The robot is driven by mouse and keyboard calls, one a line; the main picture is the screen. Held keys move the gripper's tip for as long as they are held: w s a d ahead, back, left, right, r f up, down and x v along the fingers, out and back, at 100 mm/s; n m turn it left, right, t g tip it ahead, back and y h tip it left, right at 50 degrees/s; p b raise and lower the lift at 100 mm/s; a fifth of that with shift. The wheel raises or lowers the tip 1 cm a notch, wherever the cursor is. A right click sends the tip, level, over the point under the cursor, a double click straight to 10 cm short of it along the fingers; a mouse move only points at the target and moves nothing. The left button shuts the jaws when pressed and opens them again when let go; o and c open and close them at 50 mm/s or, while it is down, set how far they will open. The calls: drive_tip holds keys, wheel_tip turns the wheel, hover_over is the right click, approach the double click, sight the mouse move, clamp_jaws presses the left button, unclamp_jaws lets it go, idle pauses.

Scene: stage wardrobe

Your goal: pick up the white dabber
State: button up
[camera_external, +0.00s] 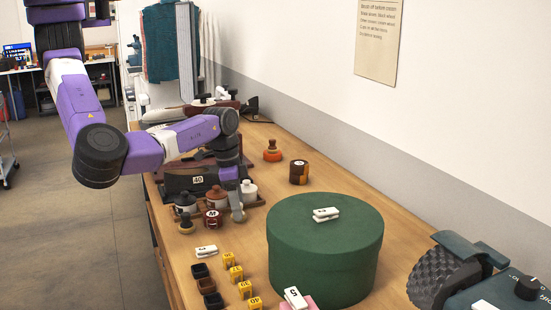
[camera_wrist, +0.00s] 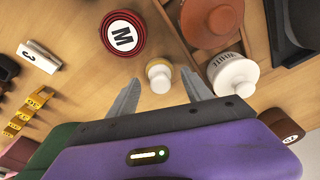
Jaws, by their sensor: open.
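The white dabber (camera_wrist: 158,75) is a small knob with a pale round top and a yellowish lower part. In the wrist view it stands on the wooden table between my fingertips, with a gap on each side. My gripper (camera_wrist: 161,79) is open and empty, pointing down at the dabber.
A white jar (camera_wrist: 236,73) and brown jar (camera_wrist: 213,20) stand in a wooden rack close to my right finger. A large green round box (camera_external: 325,260) stands nearby. Yellow number markers (camera_external: 236,273) and a white clip (camera_external: 206,251) lie toward the front. A brown roll (camera_external: 298,172) stands behind.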

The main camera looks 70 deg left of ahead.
drive_tip(key=shift+f, duration=0.3)
clamp_jaws()
idle(0.3)
